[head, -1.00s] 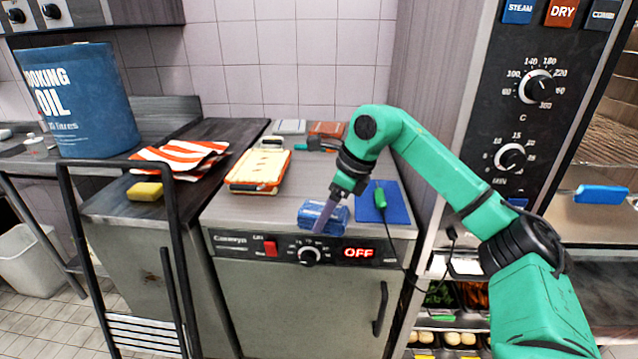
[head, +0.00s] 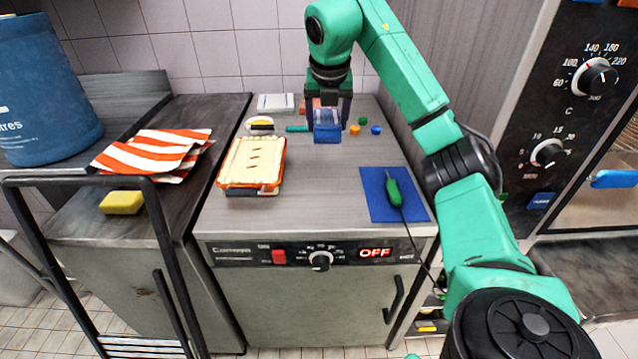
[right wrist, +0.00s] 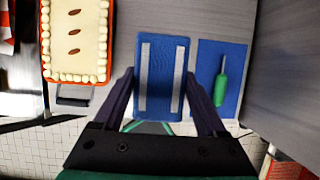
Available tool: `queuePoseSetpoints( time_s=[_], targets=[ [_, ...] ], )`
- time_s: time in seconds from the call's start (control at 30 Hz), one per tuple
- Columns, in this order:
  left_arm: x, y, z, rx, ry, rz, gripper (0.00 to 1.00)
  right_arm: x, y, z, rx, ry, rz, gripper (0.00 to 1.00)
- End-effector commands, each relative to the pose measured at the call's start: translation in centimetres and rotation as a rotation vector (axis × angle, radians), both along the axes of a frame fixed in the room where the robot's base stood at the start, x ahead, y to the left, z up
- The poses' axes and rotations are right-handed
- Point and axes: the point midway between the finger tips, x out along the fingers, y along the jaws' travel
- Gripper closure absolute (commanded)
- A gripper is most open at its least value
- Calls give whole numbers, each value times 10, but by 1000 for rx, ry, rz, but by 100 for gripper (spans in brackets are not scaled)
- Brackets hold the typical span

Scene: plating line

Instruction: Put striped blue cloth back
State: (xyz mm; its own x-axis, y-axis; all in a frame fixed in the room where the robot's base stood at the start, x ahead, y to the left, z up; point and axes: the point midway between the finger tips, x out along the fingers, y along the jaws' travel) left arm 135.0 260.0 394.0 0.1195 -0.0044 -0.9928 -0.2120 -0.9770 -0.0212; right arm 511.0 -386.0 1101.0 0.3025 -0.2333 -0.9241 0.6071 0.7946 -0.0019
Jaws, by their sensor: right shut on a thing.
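The striped blue cloth (head: 327,132) is a folded blue bundle, held toward the back of the grey counter. In the right wrist view the cloth (right wrist: 161,72) shows two pale stripes on a blue rectangle. My right gripper (head: 328,112) is shut on it, with a dark finger along each side. The right gripper also shows in the wrist view (right wrist: 160,98). I cannot tell whether the cloth touches the counter. My left gripper is not in view.
A frosted cake tray (head: 253,162) is left of the cloth. A blue mat (head: 379,208) with a green-handled probe (head: 394,192) lies front right. Small coloured things (head: 355,130) and a white box (head: 276,102) are at the back. The counter's middle is clear.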

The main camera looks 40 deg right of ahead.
Motion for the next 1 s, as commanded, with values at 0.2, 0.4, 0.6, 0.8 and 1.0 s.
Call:
queuePoseSetpoints(
  time_s=[0.2, 0.4, 0.6, 0.8, 1.0],
  targets=[
    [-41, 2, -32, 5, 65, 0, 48, -2, -1, -81, -2, 8, 0, 70],
    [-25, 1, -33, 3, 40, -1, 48, -1, 0, -123, -1, 2, 1, 70],
    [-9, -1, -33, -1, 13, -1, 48, -1, 0, -159, -1, 3, 1, 70],
    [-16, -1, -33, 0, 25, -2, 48, 0, 0, -162, -1, -2, 1, 70],
    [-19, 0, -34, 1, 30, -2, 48, 0, 0, -164, 0, -1, 1, 0]
  ],
)
